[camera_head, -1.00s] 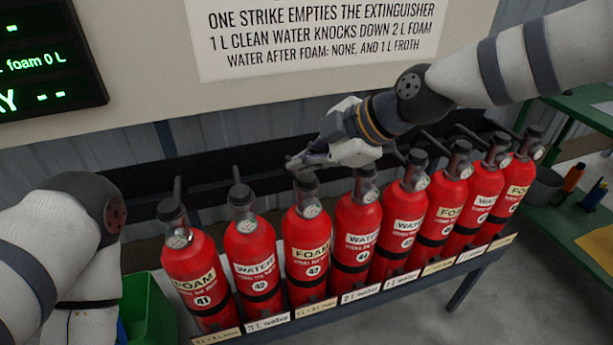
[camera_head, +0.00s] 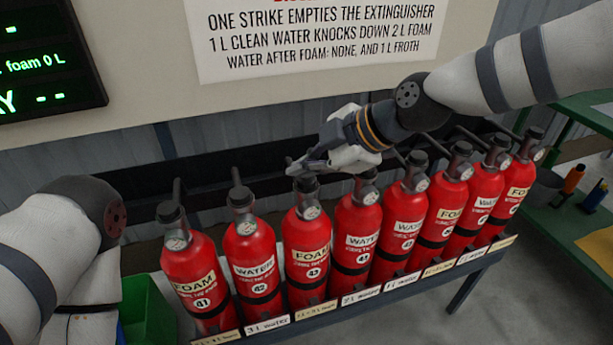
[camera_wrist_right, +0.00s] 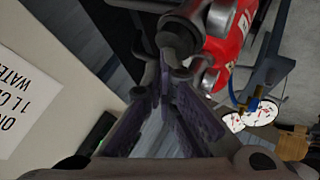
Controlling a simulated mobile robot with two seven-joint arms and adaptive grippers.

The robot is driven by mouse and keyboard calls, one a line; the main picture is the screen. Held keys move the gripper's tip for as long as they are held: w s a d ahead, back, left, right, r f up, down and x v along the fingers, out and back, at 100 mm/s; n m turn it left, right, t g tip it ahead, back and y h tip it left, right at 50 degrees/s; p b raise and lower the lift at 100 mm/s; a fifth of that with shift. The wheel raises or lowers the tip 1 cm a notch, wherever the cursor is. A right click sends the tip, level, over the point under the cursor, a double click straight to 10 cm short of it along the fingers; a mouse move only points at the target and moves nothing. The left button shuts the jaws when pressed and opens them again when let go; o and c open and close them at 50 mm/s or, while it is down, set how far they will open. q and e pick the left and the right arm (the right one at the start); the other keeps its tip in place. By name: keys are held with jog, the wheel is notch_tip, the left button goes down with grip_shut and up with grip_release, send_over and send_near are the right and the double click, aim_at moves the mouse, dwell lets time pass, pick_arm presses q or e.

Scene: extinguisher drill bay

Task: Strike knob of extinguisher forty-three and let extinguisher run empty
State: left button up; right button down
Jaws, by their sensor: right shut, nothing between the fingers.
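Extinguisher 43 (camera_head: 306,236) is red, with a FOAM label, and stands upright third from the left in the row. Its dark knob (camera_head: 306,183) is at its top, with a round gauge below. My right gripper (camera_head: 298,168) is shut and empty, its fingertips just over or against that knob; I cannot tell if they touch. The right wrist view shows the fingers (camera_wrist_right: 165,115) close to a dark knob and a red cylinder (camera_wrist_right: 224,30). My left arm shows at the left edge, but its gripper is out of view.
Extinguisher 42 (camera_head: 252,262) and extinguisher 44 (camera_head: 357,240) stand close on either side, in a row of several on a rack. A green bin (camera_head: 150,312) is at lower left. A green shelf (camera_head: 570,222) is at right. A display (camera_head: 45,60) reads foam 0 L.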

aim_at(305, 181)
jog(key=shift+f, duration=0.1)
dwell(0.4)
jog(key=shift+f, duration=0.4)
pick_arm(q)
jog(key=shift+s+f, duration=0.1)
pick_arm(e)
jog(key=shift+r+p, duration=0.9)
jog(key=shift+r, duration=2.6)
pick_arm(q)
jog(key=shift+w+r+t, duration=0.4)
jog(key=shift+w+r, duration=0.7)
